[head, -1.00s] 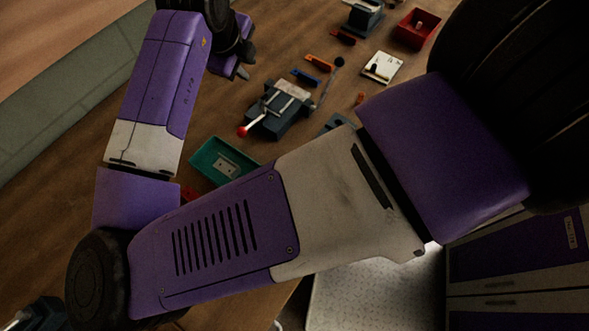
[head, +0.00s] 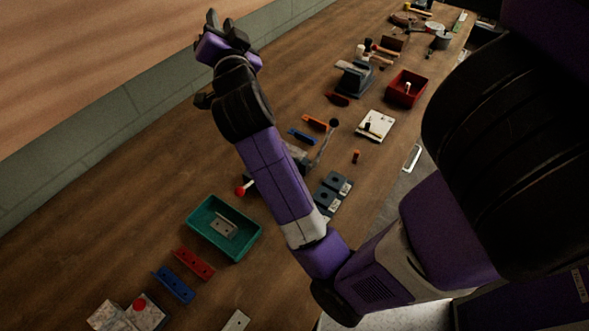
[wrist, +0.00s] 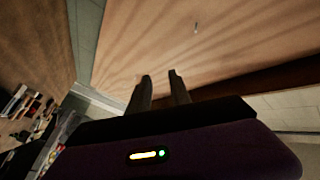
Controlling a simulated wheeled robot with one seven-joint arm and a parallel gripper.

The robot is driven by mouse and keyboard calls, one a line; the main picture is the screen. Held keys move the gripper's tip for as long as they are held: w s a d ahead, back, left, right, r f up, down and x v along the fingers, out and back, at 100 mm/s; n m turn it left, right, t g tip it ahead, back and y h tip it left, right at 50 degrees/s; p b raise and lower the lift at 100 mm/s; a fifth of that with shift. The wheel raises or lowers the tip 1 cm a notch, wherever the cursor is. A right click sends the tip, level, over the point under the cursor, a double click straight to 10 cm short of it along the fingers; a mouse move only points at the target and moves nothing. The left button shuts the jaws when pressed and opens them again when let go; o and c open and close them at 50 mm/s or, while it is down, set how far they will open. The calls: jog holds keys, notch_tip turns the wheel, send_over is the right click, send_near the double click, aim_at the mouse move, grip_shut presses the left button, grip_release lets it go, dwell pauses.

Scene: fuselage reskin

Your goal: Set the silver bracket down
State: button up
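My gripper (head: 220,24) is raised at the upper left of the head view, near the wall side of the bench. In the wrist view its two fingers (wrist: 160,77) stand apart with nothing visible between them, and they point at the bare tan wall. A silver bracket-like plate with holes (head: 226,224) lies in the teal tray (head: 247,249), well below and apart from my gripper. Another pale metal plate (head: 236,321) lies at the bottom edge of the head view, partly cut off. I cannot tell which is the task's bracket.
Red (head: 193,263) and blue (head: 174,284) brackets lie below the tray. My arm partly hides a fixture with a red-knobbed lever (head: 241,190). Dark blocks (head: 332,189), a white board (head: 375,125) and a red bin (head: 406,89) stand rightward. The bench left of the tray is clear.

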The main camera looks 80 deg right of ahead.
jog(key=s+a+f+n+t+y, duration=0.2)
jog(key=a+f+n+t+y, duration=0.6)
jog(key=a+f+n+y, duration=0.65)
jog(key=s+a+f+n+g+y, duration=0.1)
jog(key=s+a+f, duration=0.3)
jog(key=s+a, duration=0.6)
jog(key=s+a+f+n+g+y, duration=0.1)
jog(key=s+a+f+n, duration=0.2)
jog(key=s+a, duration=0.7)
jog(key=a+n, duration=0.1)
jog(key=a, duration=0.1)
jog(key=shift+s+a+f+n+g+y, duration=0.25)
jog(key=shift+a+f+n+g+y, duration=0.1)
jog(key=shift+f+g, duration=0.05)
